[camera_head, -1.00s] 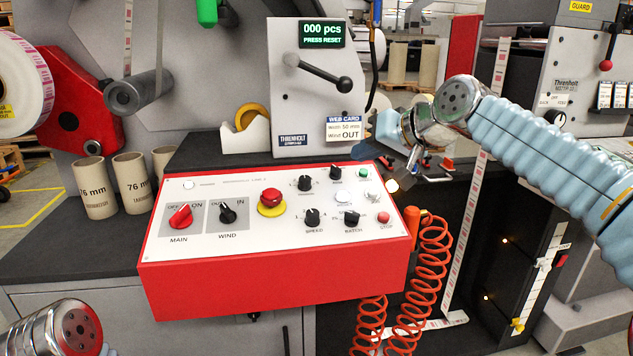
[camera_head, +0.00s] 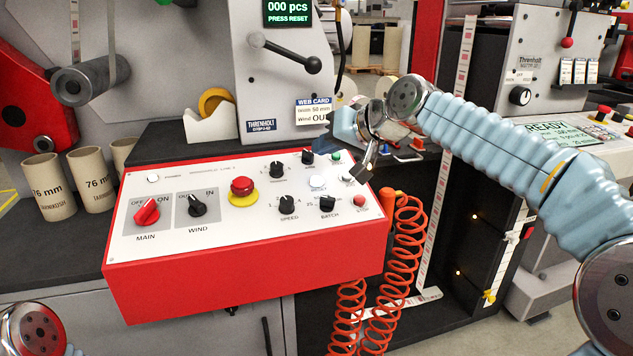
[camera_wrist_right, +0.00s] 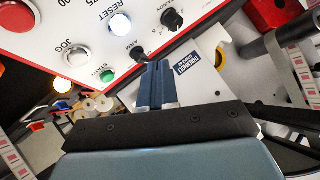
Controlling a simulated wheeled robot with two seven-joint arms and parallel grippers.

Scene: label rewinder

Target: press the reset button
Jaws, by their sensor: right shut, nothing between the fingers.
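The reset button (camera_head: 317,182) is a lit white button on the sloped white face of the red control box (camera_head: 240,270). In the right wrist view the reset button (camera_wrist_right: 120,24) glows under its RESET label. My left gripper is out of view; only part of my left arm shows at bottom left.
Near the reset button are the green START button (camera_head: 335,156), the red STOP button (camera_head: 359,200), the white JOG button (camera_wrist_right: 77,54) and black knobs. A red emergency stop (camera_head: 242,187) sits further left. The display (camera_head: 288,12) reads "000 pcs PRESS RESET". Orange coiled hoses (camera_head: 405,260) hang at right.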

